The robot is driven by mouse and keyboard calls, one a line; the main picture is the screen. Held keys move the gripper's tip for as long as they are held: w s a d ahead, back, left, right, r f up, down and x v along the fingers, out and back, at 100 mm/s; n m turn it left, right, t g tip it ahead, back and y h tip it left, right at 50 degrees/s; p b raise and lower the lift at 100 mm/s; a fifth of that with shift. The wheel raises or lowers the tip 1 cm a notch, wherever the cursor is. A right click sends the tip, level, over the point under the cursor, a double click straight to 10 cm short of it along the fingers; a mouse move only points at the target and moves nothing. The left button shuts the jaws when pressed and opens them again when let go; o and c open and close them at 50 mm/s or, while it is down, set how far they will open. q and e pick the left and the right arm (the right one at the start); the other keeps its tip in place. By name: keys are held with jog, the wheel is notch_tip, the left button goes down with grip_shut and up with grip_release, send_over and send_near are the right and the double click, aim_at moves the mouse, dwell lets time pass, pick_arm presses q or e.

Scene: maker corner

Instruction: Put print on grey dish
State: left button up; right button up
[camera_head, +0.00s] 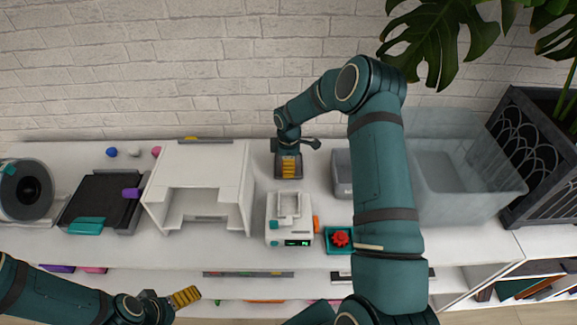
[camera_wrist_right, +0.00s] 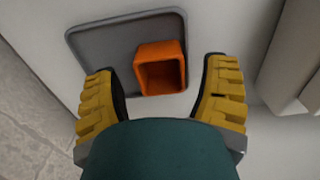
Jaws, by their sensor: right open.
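The print, an orange hollow square piece (camera_wrist_right: 160,49), shows in the right wrist view over the grey dish (camera_wrist_right: 105,47), near its edge on the gripper side. It appears to rest on the dish. My right gripper (camera_wrist_right: 159,72) is open, with one yellow finger on each side of the print and visible gaps between. In the head view the right gripper (camera_head: 288,172) points down at the back of the table and hides the print and most of the dish. My left gripper (camera_head: 190,296) is low at the front left, away from the dish; its finger opening is unclear.
A white open-fronted box (camera_head: 170,165) stands left of the right gripper. A white device with a green display (camera_head: 277,228) is in front of it. A grey bin (camera_head: 342,185), a teal tray (camera_head: 333,250) with a red piece (camera_head: 340,239) and a clear tub (camera_head: 470,205) stand to the right.

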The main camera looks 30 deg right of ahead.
notch_tip(320, 180, up, 11)
jog(key=shift+p, duration=0.45)
dwell(0.3)
